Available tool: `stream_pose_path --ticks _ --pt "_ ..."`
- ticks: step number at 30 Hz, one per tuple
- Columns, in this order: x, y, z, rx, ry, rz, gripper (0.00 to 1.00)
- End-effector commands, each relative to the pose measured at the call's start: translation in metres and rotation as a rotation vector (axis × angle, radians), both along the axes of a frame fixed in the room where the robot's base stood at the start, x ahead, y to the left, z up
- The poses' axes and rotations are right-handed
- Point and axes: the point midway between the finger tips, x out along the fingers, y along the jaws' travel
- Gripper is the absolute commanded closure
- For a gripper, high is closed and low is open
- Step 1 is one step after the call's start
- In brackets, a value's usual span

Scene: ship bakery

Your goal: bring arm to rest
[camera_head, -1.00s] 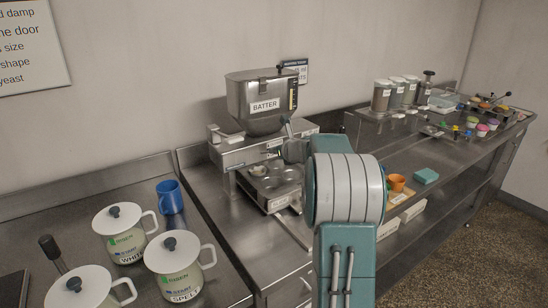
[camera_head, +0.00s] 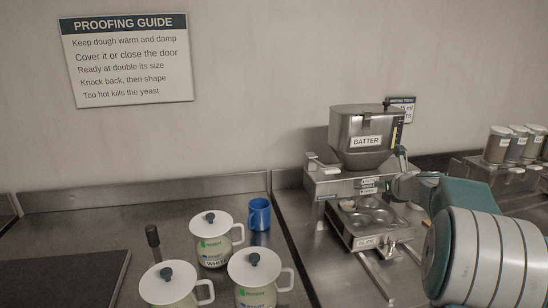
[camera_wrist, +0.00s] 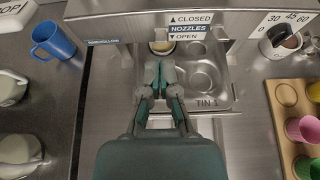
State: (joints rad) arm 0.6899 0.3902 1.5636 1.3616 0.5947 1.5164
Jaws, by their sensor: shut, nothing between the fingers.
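My gripper (camera_wrist: 160,85) shows in the wrist view with its fingers together and nothing between them. It is above the front of the batter machine, over the muffin tin (camera_wrist: 207,80) marked TIN 1. In the head view my arm comes in from the right, and its end is near the batter machine (camera_head: 362,140). The fingertips are hard to make out there. The tin (camera_head: 370,213) sits under the machine, with one cup holding something pale.
Lidded white canisters (camera_head: 254,272) and a blue mug (camera_head: 259,214) stand on the left counter. A wooden tray (camera_wrist: 290,100) with coloured cups is at the right in the wrist view. Clear jars (camera_head: 497,144) stand at the far right.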

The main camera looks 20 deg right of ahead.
Motion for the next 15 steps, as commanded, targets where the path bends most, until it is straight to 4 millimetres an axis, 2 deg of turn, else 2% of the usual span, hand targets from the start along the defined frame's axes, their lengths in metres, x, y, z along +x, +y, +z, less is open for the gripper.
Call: stream_pose_path --ticks 2,5,9,11,15 --pt "-0.001 0.010 0.003 -0.030 0.007 0.029 1.00" --pt "-0.007 0.047 0.014 -0.153 0.035 0.141 1.00" --pt "-0.033 0.126 0.027 -0.444 0.094 0.408 1.00" --pt "-0.048 0.158 0.030 -0.574 0.113 0.529 1.00" --pt "-0.091 0.222 0.031 -0.875 0.143 0.811 1.00"
